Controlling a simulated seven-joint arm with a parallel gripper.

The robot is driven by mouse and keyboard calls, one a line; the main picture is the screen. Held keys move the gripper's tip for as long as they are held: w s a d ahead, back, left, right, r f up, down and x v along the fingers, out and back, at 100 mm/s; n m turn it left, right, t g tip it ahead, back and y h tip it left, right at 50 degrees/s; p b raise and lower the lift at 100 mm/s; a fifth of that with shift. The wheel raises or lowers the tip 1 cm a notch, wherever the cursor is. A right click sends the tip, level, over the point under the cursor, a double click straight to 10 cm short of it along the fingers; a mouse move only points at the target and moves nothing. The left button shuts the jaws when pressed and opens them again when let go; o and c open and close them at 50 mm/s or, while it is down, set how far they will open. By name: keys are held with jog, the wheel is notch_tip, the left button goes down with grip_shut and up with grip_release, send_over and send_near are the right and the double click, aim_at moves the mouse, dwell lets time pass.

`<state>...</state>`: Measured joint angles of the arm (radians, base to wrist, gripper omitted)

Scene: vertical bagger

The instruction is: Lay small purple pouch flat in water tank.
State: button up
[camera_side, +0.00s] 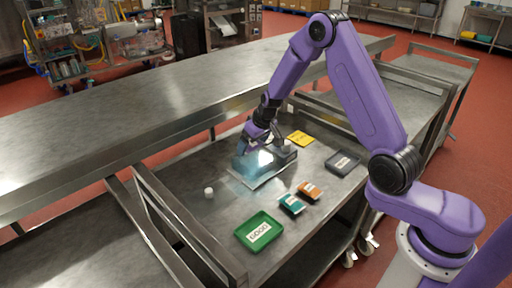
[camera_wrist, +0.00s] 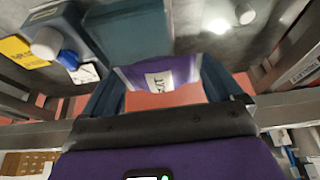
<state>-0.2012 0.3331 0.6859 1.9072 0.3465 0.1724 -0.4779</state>
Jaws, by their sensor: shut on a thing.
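My gripper (camera_wrist: 162,92) is shut on the small purple pouch (camera_wrist: 185,73), which has a white label and hangs between the fingers in the wrist view. The clear bluish water tank (camera_side: 247,162) stands near the middle of the steel table in the side view. In that view my gripper (camera_side: 256,142) is at the tank's upper back edge; whether the pouch is above or inside the rim cannot be told. The pouch is not clearly distinguishable there. A blue-teal box face beside the pouch in the wrist view appears to be the tank (camera_wrist: 130,38).
A grey unit with a white cap (camera_side: 286,150) adjoins the tank. A yellow card (camera_side: 301,138), dark tray (camera_side: 343,162), orange pouch (camera_side: 310,190), teal pouch (camera_side: 292,204) and green tray (camera_side: 258,230) lie around. A small white cylinder (camera_side: 209,192) stands left, with bare table near it.

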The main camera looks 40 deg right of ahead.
send_over(253, 167)
jog(key=s, duration=0.1)
notch_tip(253, 167, down, 3)
jog(key=shift+s+f, duration=0.2)
jog(key=shift+f, duration=4.15)
jog(key=shift+f, duration=0.45)
jog(key=o, duration=0.9)
jog(key=shift+r, duration=5.5)
